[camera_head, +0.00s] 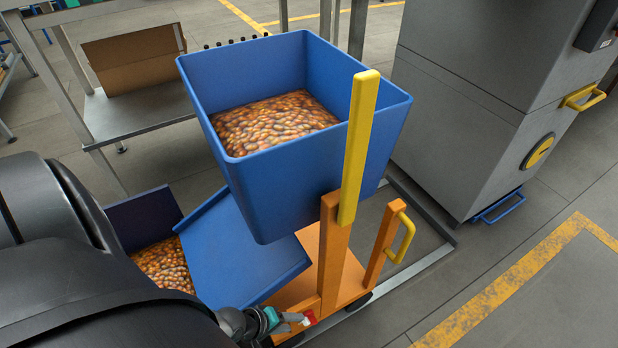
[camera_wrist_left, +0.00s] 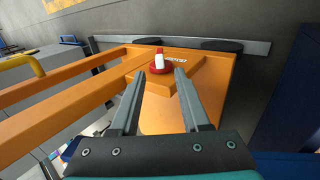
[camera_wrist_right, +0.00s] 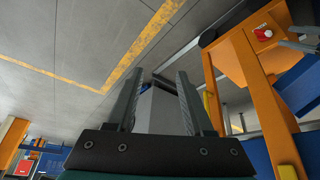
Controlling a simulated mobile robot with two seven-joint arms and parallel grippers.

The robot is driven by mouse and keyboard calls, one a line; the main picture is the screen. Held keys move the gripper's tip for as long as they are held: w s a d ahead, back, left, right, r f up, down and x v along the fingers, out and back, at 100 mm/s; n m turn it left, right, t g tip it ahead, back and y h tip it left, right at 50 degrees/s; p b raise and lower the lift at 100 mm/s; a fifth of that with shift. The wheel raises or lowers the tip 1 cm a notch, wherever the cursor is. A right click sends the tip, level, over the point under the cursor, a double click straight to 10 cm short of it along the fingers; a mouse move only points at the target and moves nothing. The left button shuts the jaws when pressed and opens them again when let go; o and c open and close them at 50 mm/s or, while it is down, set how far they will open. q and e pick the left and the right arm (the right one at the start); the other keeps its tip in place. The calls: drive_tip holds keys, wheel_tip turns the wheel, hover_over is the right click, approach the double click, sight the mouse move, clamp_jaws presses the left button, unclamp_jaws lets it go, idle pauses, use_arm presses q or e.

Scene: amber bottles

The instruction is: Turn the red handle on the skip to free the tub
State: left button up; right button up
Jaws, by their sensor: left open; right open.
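The red handle (camera_head: 309,318) with a white stripe sits low on the orange skip (camera_head: 345,275). It also shows in the left wrist view (camera_wrist_left: 160,66) and the right wrist view (camera_wrist_right: 263,33). My left gripper (camera_wrist_left: 159,75) is open, with the red handle just beyond and between its fingertips; I cannot tell whether they touch. In the head view this gripper (camera_head: 292,319) is beside the handle. The blue tub (camera_head: 290,195), filled with amber bottles (camera_head: 270,123), stands upright high on the skip. My right gripper (camera_wrist_right: 160,76) is open and empty, away from the handle.
A yellow bar (camera_head: 358,140) rises in front of the tub, and a yellow grab handle (camera_head: 402,238) is on the skip's right. A blue chute (camera_head: 235,250) lies below left. A grey machine (camera_head: 470,100) stands right. Floor at the lower right is clear.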

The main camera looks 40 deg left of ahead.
sight(304, 322)
use_arm(q)
drive_tip(key=shift+b+x, duration=0.65)
drive_tip(key=shift+x, duration=0.55)
drive_tip(key=shift+w+d+f+b, duration=0.15)
drive_tip(key=shift+w+f+b, duration=0.15)
drive_tip(key=shift+f+b, duration=0.15)
drive_tip(key=shift+w+d+f+b, duration=0.1)
drive_tip(key=shift+w+f+b, duration=0.25)
drive_tip(key=shift+f, duration=0.2)
drive_tip(key=shift+w+d+f+b, duration=0.15)
drive_tip(key=shift+w+f+b, duration=0.15)
drive_tip(key=shift+f+b, duration=0.15)
drive_tip(key=shift+b+x, duration=0.65)
drive_tip(key=shift+x, duration=0.35)
drive_tip(key=shift+w+d+f+b, duration=0.15)
drive_tip(key=shift+w+f+b, duration=0.1)
drive_tip(key=shift+f+b, duration=0.15)
drive_tip(key=shift+w+f, duration=0.15)
drive_tip(key=shift+f, duration=0.1)
use_arm(e)
drive_tip(key=w+a+r+t+y, duration=0.3)
drive_tip(key=w+a+t+y, duration=0.1)
drive_tip(key=a+t, duration=0.6)
drive_tip(key=shift+a+r+t+y, duration=0.15)
drive_tip(key=shift+a+t+y, duration=0.1)
drive_tip(key=shift+t+y, duration=0.4)
use_arm(q)
drive_tip(key=shift+c, duration=0.3)
